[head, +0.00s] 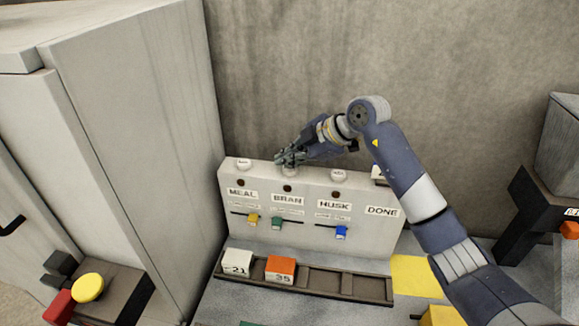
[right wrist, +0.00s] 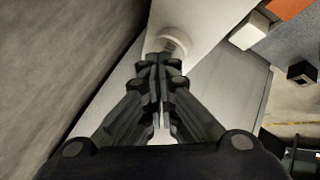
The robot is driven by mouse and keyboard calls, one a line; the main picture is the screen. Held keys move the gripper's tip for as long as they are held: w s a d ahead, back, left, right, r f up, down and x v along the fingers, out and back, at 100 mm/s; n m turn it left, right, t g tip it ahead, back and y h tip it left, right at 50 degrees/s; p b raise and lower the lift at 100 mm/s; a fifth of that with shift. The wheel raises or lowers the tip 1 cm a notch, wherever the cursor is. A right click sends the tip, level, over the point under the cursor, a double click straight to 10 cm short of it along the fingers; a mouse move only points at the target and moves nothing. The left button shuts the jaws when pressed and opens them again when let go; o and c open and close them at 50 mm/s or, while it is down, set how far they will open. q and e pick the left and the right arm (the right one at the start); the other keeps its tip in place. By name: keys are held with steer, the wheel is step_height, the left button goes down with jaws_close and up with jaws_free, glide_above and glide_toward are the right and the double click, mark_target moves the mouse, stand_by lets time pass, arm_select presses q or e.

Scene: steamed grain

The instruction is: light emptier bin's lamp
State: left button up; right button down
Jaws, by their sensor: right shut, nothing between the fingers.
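A pale panel (head: 265,235) carries the labels MEAL, BRAN, HUSK and DONE. Small dark lamps sit above MEAL (head: 240,182), BRAN (head: 287,188) and HUSK (head: 335,194); none looks lit. Round white buttons stand on the top edge above MEAL (head: 243,163), BRAN (head: 290,171) and HUSK (head: 338,176). My right gripper (head: 284,157) is shut and empty, just above or at the BRAN button. In the right wrist view its closed fingers (right wrist: 160,62) point at a round white button (right wrist: 172,43); whether they touch is unclear. My left gripper is not in view.
Yellow (head: 253,220), green (head: 277,223) and blue (head: 341,232) sliders sit on the panel's front. A dark tray (head: 330,283) holds a white block marked 21 (head: 237,262) and an orange block marked 35 (head: 280,269). A large pale cabinet (head: 130,110) stands left.

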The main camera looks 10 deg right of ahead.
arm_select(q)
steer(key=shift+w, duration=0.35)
